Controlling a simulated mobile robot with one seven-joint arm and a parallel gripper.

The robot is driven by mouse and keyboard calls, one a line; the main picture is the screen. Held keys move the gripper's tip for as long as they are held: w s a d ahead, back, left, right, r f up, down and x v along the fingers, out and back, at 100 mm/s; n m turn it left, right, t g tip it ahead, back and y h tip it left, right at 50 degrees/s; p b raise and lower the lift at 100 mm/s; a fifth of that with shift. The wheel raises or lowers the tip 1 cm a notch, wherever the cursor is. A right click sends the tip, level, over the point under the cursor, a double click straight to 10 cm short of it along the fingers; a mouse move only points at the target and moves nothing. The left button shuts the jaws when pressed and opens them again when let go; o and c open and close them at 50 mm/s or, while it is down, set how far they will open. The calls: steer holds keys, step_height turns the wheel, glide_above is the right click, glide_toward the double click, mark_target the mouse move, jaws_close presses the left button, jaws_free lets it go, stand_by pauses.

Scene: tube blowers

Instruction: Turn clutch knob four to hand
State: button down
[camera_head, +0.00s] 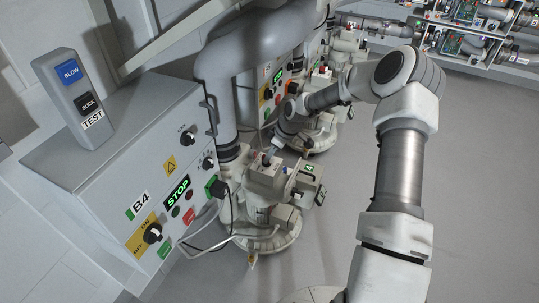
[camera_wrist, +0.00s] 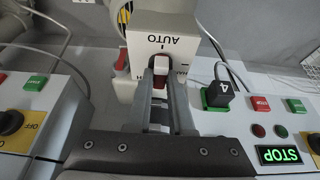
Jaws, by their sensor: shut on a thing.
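The clutch unit four is a white box (camera_head: 266,178) on a round-based blower, with a green "4" display (camera_head: 309,167) at its side. In the wrist view the box face (camera_wrist: 185,42) reads AUTO upside down, and one letter of another label shows at its left edge. The clutch knob (camera_wrist: 160,63), with a white pointer and red below it, sits under the AUTO mark, and its pointer appears to face that mark. My gripper (camera_wrist: 159,70) is shut on the knob, one finger on each side. The fingers hide parts of the knob. In the head view my gripper (camera_head: 272,154) reaches the box from above.
The grey B4 control cabinet (camera_head: 120,150) with a green STOP display (camera_head: 177,190) stands at left. A black plug labelled 4 (camera_wrist: 222,90) sits in a green socket. A large grey pipe (camera_head: 235,60) rises behind. Open floor (camera_head: 470,200) lies at right.

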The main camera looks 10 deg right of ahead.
steer(key=m, duration=0.1)
steer(key=m+h, duration=0.1)
steer(key=m, duration=0.1)
steer(key=m+t, duration=0.1)
steer(key=shift+s+a+m+h, duration=0.15)
steer(key=shift+a+m+h, duration=0.1)
steer(key=shift+m+h, duration=0.05)
steer(key=m, duration=0.1)
steer(key=m+h+b, duration=0.1)
steer(key=m, duration=0.1)
steer(key=m+h, duration=0.1)
steer(key=m, duration=0.1)
steer(key=shift+a+t, duration=0.3)
steer(key=shift+t, duration=0.1)
steer(key=m, duration=0.2)
steer(key=m+h, duration=0.1)
steer(key=m, duration=0.1)
steer(key=shift+a+r+m+h+p, duration=0.15)
steer(key=shift+m+h+p, duration=0.15)
steer(key=shift+m+p, duration=0.1)
steer(key=shift+m+g+h+p, duration=0.4)
steer(key=shift+m+h+p, duration=0.3)
steer(key=shift+m, duration=0.9)
steer(key=shift+a, duration=0.1)
steer(key=c, duration=0.8)
jaws_free()
